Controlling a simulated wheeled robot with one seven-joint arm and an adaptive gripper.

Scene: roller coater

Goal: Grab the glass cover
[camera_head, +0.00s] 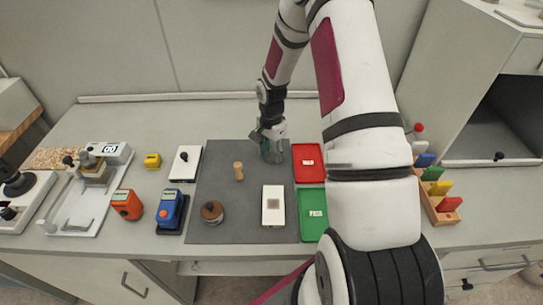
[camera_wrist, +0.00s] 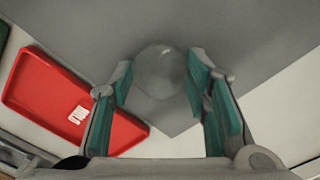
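The glass cover (camera_wrist: 161,72) is a clear, rounded dome on the grey mat. In the wrist view it shows between and beyond the fingers of my gripper (camera_wrist: 160,85). The teal finger pads stand apart on either side of it, with narrow gaps visible. In the head view my gripper (camera_head: 270,137) points down over the glass cover (camera_head: 273,154) at the back right of the mat. The fingers partly hide the cover there, and its contact with them is hard to make out.
A red tray (camera_head: 298,174) lies close to the right of the cover, with a green tray (camera_head: 313,234) in front of it. The grey mat (camera_head: 217,165) also carries a wooden peg (camera_head: 238,171), a brown-topped jar (camera_head: 212,212) and a white block (camera_head: 273,194). Bare mat surrounds them.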

